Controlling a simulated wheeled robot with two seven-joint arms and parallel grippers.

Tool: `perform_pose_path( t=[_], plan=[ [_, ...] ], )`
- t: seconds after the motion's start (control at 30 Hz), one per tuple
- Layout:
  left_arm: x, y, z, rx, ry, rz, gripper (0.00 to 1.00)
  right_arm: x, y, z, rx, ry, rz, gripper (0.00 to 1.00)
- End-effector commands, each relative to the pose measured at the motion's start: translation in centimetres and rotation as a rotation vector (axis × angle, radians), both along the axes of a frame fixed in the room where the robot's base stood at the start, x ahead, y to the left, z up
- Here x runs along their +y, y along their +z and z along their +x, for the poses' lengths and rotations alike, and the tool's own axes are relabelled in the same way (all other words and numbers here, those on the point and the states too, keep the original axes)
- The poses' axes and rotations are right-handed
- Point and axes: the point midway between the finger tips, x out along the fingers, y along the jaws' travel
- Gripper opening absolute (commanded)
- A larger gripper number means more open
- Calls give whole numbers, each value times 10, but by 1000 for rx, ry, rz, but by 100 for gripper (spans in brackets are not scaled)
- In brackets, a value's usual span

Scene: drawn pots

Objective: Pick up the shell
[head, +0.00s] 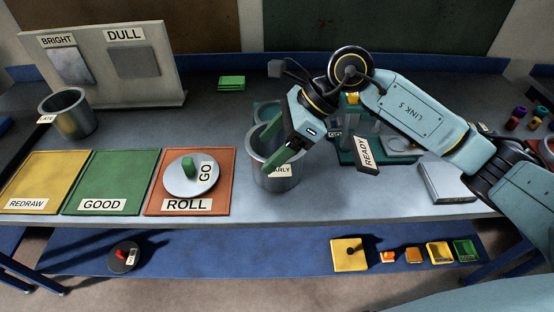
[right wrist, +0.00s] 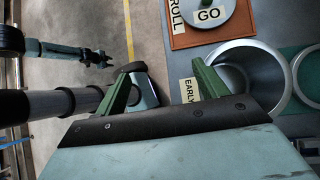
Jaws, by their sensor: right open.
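No thing bears the name shell; the shell-like things are open metal cups. One metal cup labelled EARLY (head: 283,178) stands at the middle of the bench; it also shows in the right wrist view (right wrist: 240,56). Another metal cup with a partly readable label (head: 72,122) stands at the left. My right gripper (head: 287,145) is open at the EARLY cup, one green finger crossing in front of its label. In the right wrist view the fingers (right wrist: 160,85) are apart, with nothing held between them. My left gripper seems to show small at the left (right wrist: 103,60); its jaws are too small to judge.
Yellow REDRAW (head: 40,180), green GOOD (head: 108,180) and orange ROLL (head: 225,180) mats lie left of the EARLY cup. A disc labelled GO (head: 180,184) sits on ROLL. A green fixture (head: 345,157) with a READY tag stands right. A BRIGHT/DULL board (head: 120,85) stands behind.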

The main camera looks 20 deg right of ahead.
Motion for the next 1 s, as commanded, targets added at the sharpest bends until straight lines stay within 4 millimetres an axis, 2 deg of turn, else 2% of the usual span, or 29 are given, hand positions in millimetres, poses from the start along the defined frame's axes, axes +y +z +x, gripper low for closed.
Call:
perform_pose_path(
  t=[0.03, 0.1, 0.2, 0.27, 0.6, 0.87, 1.0],
  plan=[
    [0, 0, 0, -1, 0, 0, 36, -19, -2, 7, -16, 0, -97, 72],
    [0, 0, 0, -1, 0, 0, 36, -39, -5, 12, -24, -1, -200, 72],
    [0, 0, 1, -1, 0, 0, 36, -57, -8, 16, -27, -4, -287, 72],
    [0, 1, 1, -1, 0, 0, 36, -60, -12, 17, -25, -5, -309, 72],
    [0, 8, 1, -2, 0, 0, 36, -38, -67, 23, -22, -4, -315, 72],
    [0, 10, 1, -2, 0, 0, 36, -30, -86, 26, -24, -4, -313, 72],
    [0, 17, 1, -2, 0, 0, 36, -22, -103, 32, -21, -5, -312, 72]
  ],
)
